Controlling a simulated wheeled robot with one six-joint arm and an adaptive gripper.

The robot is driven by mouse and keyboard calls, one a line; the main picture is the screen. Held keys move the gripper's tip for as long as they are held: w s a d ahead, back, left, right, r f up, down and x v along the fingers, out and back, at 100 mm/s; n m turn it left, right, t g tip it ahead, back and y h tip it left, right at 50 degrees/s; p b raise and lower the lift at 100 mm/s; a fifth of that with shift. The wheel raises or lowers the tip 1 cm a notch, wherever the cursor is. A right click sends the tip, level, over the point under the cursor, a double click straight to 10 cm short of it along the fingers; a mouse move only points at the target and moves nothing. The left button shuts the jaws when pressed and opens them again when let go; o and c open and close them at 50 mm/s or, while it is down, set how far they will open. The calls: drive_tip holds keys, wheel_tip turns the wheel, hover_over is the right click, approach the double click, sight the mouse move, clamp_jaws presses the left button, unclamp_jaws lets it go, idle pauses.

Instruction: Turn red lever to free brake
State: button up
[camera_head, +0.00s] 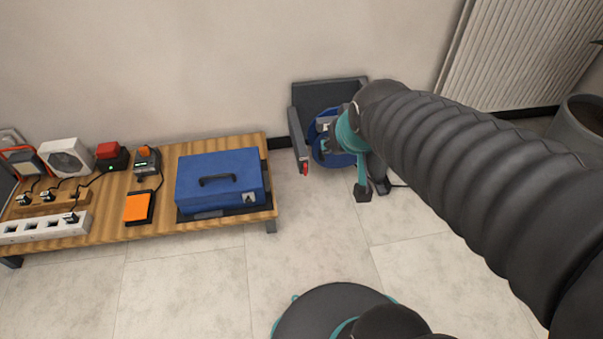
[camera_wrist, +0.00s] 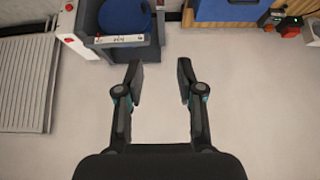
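A small red lever-like part (camera_head: 304,169) shows at the front end of the left arm of a dark grey chair-like unit (camera_head: 327,93) with a blue round part, against the wall. In the wrist view, the unit (camera_wrist: 127,52) is at the top, with its blue part (camera_wrist: 125,15). A red spot (camera_wrist: 70,37) marks its pale left side there; I cannot tell whether it is the lever. My gripper (camera_wrist: 160,72) is open and empty, its fingers pointing toward the unit with floor between them. In the head view my gripper (camera_head: 371,190) is right of the lever, apart from it, and my arm covers the unit's right side.
A low wooden table (camera_head: 110,232) at left holds a blue case (camera_head: 220,180), an orange pedal (camera_head: 139,207), a power strip (camera_head: 45,228) and small devices. A white radiator (camera_head: 530,50) and a grey bin (camera_head: 578,128) are at right.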

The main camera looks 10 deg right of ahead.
drive_tip(key=w+f+t+b, duration=0.4)
drive_tip(key=w+f+t, duration=0.1)
drive_tip(key=w+f, duration=1.65)
drive_tip(key=t+b, duration=0.3)
approach(306, 169)
wheel_tip(306, 169, up, 6)
drive_tip(key=w, duration=0.1)
drive_tip(key=s+f+t+b, duration=0.1)
drive_tip(key=s+f+t, duration=0.2)
drive_tip(key=s+f, duration=0.35)
drive_tip(key=w, duration=0.5)
drive_tip(key=w+f, duration=0.1)
drive_tip(key=w, duration=0.4)
drive_tip(key=w+b, duration=0.1)
drive_tip(key=w, duration=0.4)
drive_tip(key=shift+f, duration=0.3)
drive_tip(key=shift+c, duration=0.2)
clamp_jaws()
